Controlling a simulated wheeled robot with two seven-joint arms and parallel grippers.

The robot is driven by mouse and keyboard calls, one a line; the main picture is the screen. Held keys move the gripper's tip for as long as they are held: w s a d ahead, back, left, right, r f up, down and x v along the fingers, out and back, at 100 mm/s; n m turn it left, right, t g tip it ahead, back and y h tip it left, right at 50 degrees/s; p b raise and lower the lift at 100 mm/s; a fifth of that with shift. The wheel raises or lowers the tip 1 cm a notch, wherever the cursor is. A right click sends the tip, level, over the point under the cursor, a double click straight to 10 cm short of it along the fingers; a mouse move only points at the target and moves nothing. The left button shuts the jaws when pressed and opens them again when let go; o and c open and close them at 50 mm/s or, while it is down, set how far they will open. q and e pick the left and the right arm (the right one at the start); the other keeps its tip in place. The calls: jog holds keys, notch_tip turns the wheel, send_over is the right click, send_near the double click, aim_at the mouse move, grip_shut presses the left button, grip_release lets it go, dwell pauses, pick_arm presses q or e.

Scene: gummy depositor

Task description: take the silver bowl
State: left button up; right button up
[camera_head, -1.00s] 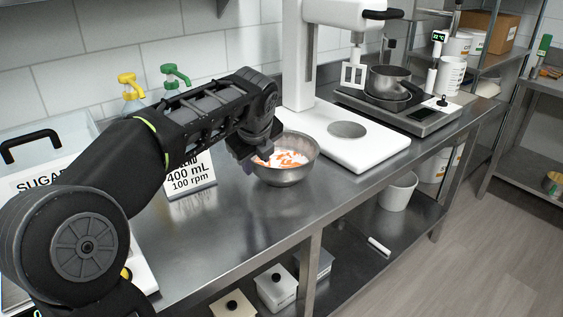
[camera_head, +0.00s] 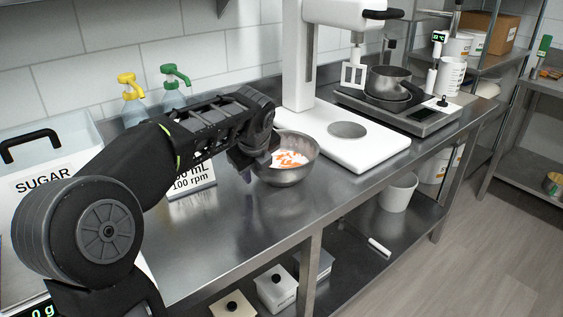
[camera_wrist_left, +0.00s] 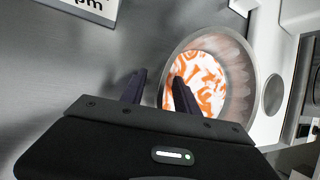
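The silver bowl (camera_head: 287,176) stands on the steel counter and holds white and orange contents. It also shows in the left wrist view (camera_wrist_left: 254,90). My left gripper (camera_head: 258,172) is at the bowl's left side. In the left wrist view its two dark fingers (camera_wrist_left: 158,90) are apart, one outside the bowl and the other overlapping its opening. The bowl's left rim shows between them. I cannot tell whether either finger touches the wall. My right gripper is not in view.
A white stand mixer (camera_head: 365,150) is close to the bowl's right. A sign (camera_head: 192,183) stands behind my left forearm. A hotplate (camera_head: 420,118) with a dark pot (camera_head: 388,82) is farther right. The counter (camera_head: 225,235) in front of the bowl is clear.

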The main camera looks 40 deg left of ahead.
pick_arm(q)
grip_shut()
dwell(1.2)
